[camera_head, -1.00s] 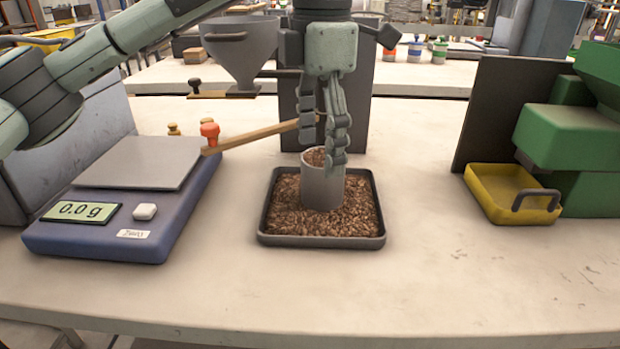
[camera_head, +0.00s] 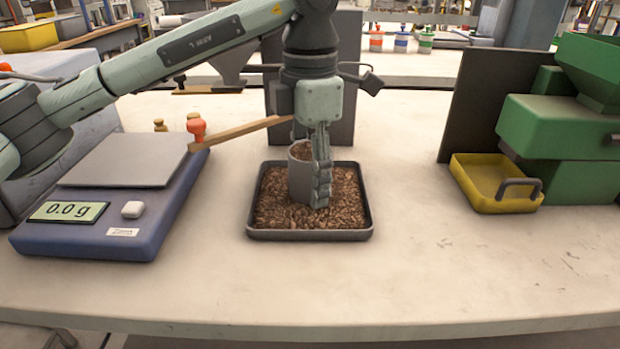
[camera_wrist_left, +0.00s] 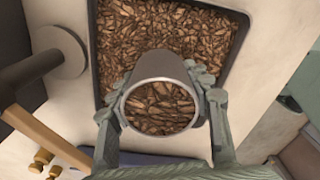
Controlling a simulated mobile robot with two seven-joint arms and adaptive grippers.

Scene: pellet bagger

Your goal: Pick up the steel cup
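The grey steel cup (camera_head: 300,180) stands upright in a dark tray (camera_head: 308,235) of brown pellets. It holds pellets, which also show inside its rim in the left wrist view (camera_wrist_left: 160,66). My left gripper (camera_head: 318,194) points down at the cup. In the head view one finger is in front of the cup's right side; the other is hidden. In the left wrist view the fingers flank the cup closely on both sides. I cannot tell whether they press on it. My right gripper is not in view.
A blue scale (camera_head: 90,235) reading 0.0 g stands left, with a wooden-handled tool (camera_head: 240,133) beside it. A green machine (camera_head: 555,130) and a yellow bin (camera_head: 490,204) stand right. A dark panel (camera_head: 355,110) is behind the tray. The table front is clear.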

